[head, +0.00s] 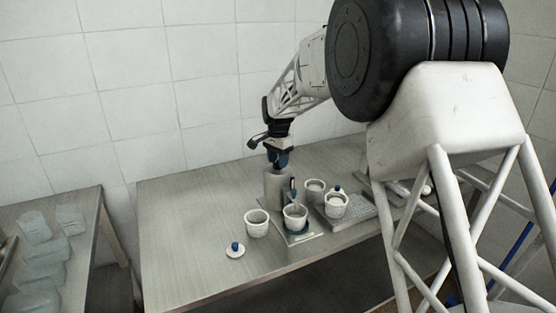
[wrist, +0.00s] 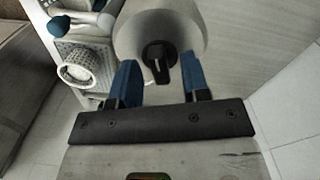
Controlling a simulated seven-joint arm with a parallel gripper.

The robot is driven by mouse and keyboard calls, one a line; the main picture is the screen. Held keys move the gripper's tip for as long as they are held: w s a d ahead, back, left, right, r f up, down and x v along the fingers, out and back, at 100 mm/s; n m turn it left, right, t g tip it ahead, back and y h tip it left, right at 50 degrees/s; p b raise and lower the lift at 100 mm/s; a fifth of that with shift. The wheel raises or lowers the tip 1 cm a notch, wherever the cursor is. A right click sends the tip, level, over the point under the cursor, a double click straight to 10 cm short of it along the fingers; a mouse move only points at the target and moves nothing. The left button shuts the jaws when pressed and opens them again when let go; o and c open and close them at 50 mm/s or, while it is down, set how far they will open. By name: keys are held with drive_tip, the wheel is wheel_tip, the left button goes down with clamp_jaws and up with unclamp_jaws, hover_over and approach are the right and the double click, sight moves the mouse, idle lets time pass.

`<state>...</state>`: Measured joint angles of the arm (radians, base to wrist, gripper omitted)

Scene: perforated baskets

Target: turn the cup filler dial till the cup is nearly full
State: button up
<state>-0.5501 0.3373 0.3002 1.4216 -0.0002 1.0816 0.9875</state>
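The cup filler is a grey cylinder (head: 277,187) standing on the table. Its black dial (wrist: 160,60) sits on the round top in the wrist view. My gripper (head: 279,160) is directly above the filler, pointing down. In the wrist view its two blue fingers (wrist: 160,78) are open, one on each side of the dial, with gaps visible on both sides. How full this cup is cannot be told.
White perforated cups stand to the left (head: 257,229), on the right (head: 336,208) and behind (head: 314,186). A lid with a blue knob (head: 235,250) lies at front left. A grey grate (head: 362,210) lies at right. Clear containers (head: 45,250) stand on the left table.

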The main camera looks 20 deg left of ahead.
drive_tip(key=shift+r, duration=0.15)
drive_tip(key=shift+r, duration=3.75)
drive_tip(key=shift+d+r, duration=0.15)
drive_tip(key=shift+d, duration=0.05)
drive_tip(key=s+d+r+n, duration=0.1)
drive_tip(key=s+d+r, duration=0.2)
drive_tip(key=s+d, duration=0.6)
drive_tip(key=s+d+r+n+t, duration=0.1)
drive_tip(key=s+d+r, duration=0.3)
drive_tip(key=d, duration=0.8)
drive_tip(key=s+d+r, duration=0.2)
drive_tip(key=s+d, duration=0.5)
drive_tip(key=d, duration=0.4)
drive_tip(key=s+d+f+n, duration=0.1)
drive_tip(key=s+d+f, duration=0.2)
drive_tip(key=s, duration=0.6)
drive_tip(key=s+d+f+n+t, duration=0.1)
drive_tip(key=s+d+f, duration=0.2)
drive_tip(key=s+d, duration=0.5)
drive_tip(key=s+d+f, duration=0.3)
drive_tip(key=s+d, duration=0.2)
drive_tip(key=s, duration=0.7)
drive_tip(key=shift+s+d+n+t, duration=0.2)
drive_tip(key=shift+s+n+t, duration=0.1)
drive_tip(key=shift+n, duration=0.1)
